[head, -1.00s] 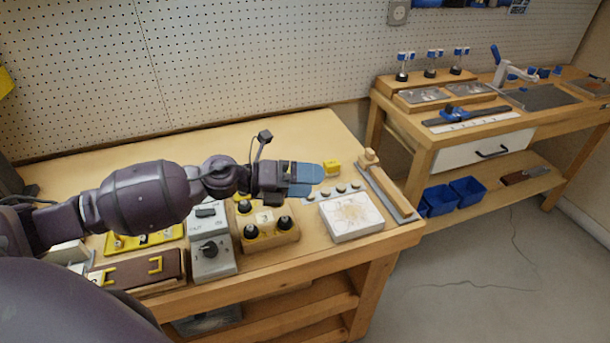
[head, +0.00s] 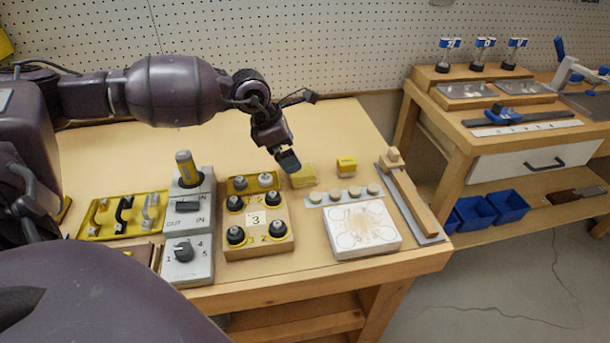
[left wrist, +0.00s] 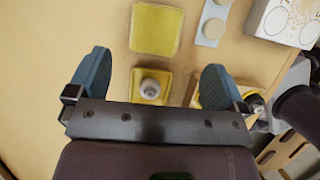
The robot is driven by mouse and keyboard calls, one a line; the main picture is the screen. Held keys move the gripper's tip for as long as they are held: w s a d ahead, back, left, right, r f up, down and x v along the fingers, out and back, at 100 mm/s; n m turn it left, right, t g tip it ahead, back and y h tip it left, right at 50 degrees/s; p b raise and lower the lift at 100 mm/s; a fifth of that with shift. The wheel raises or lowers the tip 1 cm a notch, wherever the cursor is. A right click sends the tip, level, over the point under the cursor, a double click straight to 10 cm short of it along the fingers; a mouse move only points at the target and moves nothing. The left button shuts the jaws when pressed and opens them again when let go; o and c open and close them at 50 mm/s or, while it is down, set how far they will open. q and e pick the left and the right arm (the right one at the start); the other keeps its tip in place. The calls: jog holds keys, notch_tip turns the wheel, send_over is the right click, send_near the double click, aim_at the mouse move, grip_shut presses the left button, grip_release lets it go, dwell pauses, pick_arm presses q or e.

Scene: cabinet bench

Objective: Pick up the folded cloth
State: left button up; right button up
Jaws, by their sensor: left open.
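The folded cloth, a flat yellow square, lies on the bench top; it shows in the head view (head: 304,176) and in the left wrist view (left wrist: 157,29). My left gripper (head: 288,161) points down over the bench, just above and left of the cloth in the head view. In the left wrist view the blue fingers of my left gripper (left wrist: 155,84) are spread apart with nothing held. The cloth lies ahead of the fingertips there, apart from them. My right gripper is in neither view.
A wooden block with black knobs (head: 254,248) and a yellow plate with round knobs (head: 240,186) stand close to the cloth. A small yellow block (head: 346,167), a strip of round discs (head: 313,198) and a white board (head: 350,245) lie to the right. The bench behind is clear.

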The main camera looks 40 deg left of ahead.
aim_at(302, 171)
pick_arm(q)
jog(key=shift+x, duration=1.15)
jog(key=b+x, duration=0.1)
jog(key=x, duration=0.4)
jog(key=shift+r+b, duration=0.1)
jog(key=shift+b, duration=0.25)
jog(key=shift+r, duration=0.1)
jog(key=shift+c, duration=0.3)
jog(key=c, duration=0.9)
jog(key=shift+r, duration=0.1)
jog(key=shift+c, duration=0.3)
notch_tip(302, 171, up, 20)
jog(key=p, duration=0.3)
